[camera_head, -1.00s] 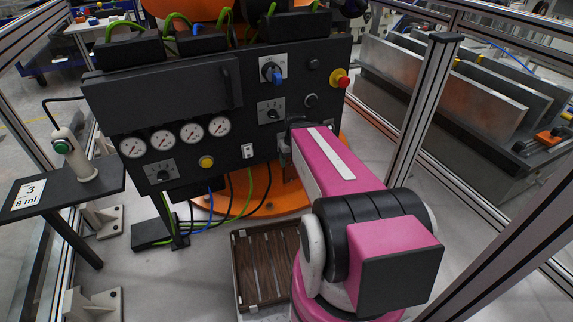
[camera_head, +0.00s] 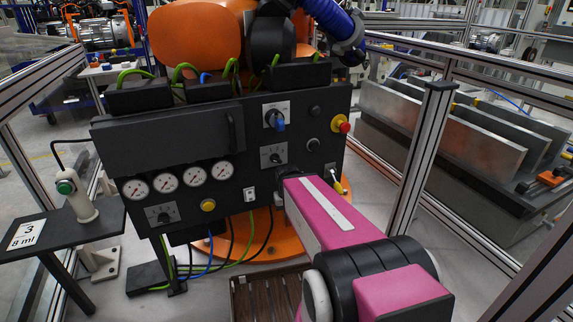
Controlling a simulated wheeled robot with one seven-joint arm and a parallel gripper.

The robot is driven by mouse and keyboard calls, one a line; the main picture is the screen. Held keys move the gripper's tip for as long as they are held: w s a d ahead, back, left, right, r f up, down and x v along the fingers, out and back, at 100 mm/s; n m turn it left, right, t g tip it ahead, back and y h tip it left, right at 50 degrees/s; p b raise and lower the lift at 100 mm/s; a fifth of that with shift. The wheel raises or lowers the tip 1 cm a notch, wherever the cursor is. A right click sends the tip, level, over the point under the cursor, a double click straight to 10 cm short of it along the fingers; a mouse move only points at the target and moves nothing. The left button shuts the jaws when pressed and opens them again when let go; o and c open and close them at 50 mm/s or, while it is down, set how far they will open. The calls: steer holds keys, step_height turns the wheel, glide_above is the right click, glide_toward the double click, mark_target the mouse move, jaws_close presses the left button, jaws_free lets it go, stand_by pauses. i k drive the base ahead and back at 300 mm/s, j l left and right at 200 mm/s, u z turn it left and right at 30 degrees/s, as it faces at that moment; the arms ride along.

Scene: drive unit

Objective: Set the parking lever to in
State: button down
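The panel carries a blue-handled rotary switch (camera_head: 276,119), a numbered selector (camera_head: 273,156), a red stop button (camera_head: 344,126), several gauges (camera_head: 193,176) and a yellow button (camera_head: 208,205). A metal post (camera_head: 417,160) stands right of my arm. A side shelf (camera_head: 50,232) is at left.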

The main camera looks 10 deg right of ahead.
mark_target(338, 187)
steer(key=j, duration=1.35)
steer(key=z, duration=0.4)
steer(key=j+z, duration=0.1)
steer(key=z, duration=0.75)
steer(key=j+z, duration=0.1)
steer(key=z, duration=1.15)
